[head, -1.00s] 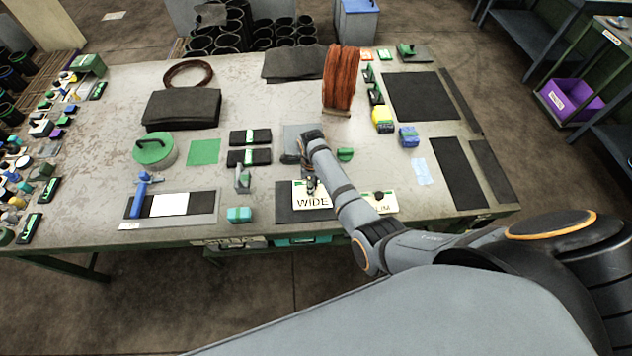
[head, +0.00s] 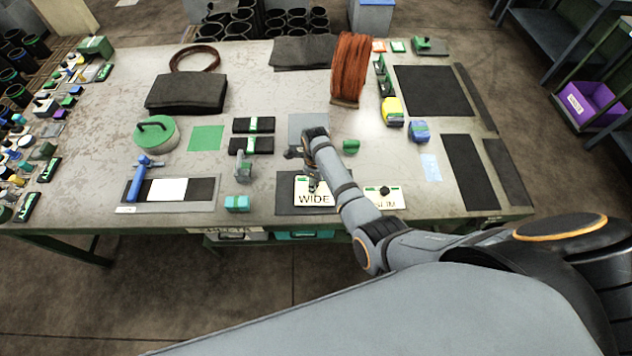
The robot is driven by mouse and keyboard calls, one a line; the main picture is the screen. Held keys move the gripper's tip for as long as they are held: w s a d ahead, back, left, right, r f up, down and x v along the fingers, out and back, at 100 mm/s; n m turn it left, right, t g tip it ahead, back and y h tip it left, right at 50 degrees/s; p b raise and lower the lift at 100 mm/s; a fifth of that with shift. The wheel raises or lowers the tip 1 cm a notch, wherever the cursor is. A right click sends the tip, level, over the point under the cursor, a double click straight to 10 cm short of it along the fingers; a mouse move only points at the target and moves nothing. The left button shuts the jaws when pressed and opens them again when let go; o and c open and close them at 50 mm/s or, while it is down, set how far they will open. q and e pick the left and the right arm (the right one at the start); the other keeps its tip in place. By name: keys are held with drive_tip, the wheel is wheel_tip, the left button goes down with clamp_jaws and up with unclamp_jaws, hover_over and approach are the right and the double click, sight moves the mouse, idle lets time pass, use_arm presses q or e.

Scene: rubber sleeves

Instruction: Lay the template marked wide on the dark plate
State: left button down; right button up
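The template marked wide (head: 314,199) is a pale card with black lettering and a green mark. It is over the right part of the dark plate (head: 287,205) near the table's front edge; I cannot tell whether it touches the plate. My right gripper (head: 313,187) is at the template's upper middle, its fingers close together and apparently shut on its grip, which they hide. A second pale template (head: 384,202) with a dark knob lies just right, its lettering partly hidden by my arm. My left gripper is not in view.
A teal block (head: 237,203) lies left of the plate, and a grey upright piece (head: 243,170) stands behind it. A blue-handled tool (head: 139,182) is further left. A green pad (head: 351,147) lies beyond my arm. An orange coil (head: 350,68) stands behind.

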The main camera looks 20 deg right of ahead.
drive_tip(key=shift+o, duration=0.3)
drive_tip(key=shift+d, duration=0.1)
drive_tip(key=shift+r, duration=0.5)
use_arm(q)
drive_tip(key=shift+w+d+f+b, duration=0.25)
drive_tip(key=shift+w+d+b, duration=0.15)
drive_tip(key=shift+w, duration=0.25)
use_arm(e)
wheel_tip(320, 180, up, 12)
drive_tip(key=shift+f, duration=0.2)
